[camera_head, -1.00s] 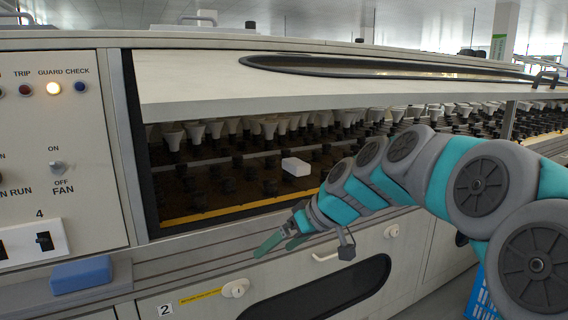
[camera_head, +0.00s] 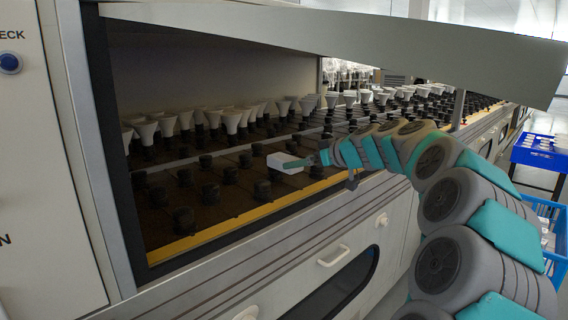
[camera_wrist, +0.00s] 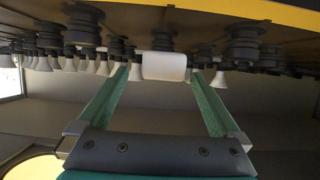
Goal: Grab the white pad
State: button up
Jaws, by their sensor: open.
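The white pad (camera_head: 287,163) is a small white block among the black sockets near the front edge of the open machine bay. In the wrist view the white pad (camera_wrist: 164,66) lies between the far ends of the two green fingers, with a gap on either side. My gripper (camera_head: 305,161) reaches into the bay at the pad, its fingers open around it. In the wrist view my gripper (camera_wrist: 163,76) is open with both fingers apart. The underside of the pad is hidden.
Rows of black sockets (camera_head: 208,192) fill the bay, several holding white bulbs (camera_head: 232,122). A raised white lid (camera_head: 400,45) hangs above my arm. A yellow strip (camera_head: 235,222) marks the bay's front edge. Blue crates (camera_head: 540,158) stand at the right.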

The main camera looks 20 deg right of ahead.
aim_at(276, 160)
jog(key=x, duration=0.4)
jog(key=shift+w+a, duration=0.1)
jog(key=shift+a, duration=0.1)
jog(key=c, duration=1.4)
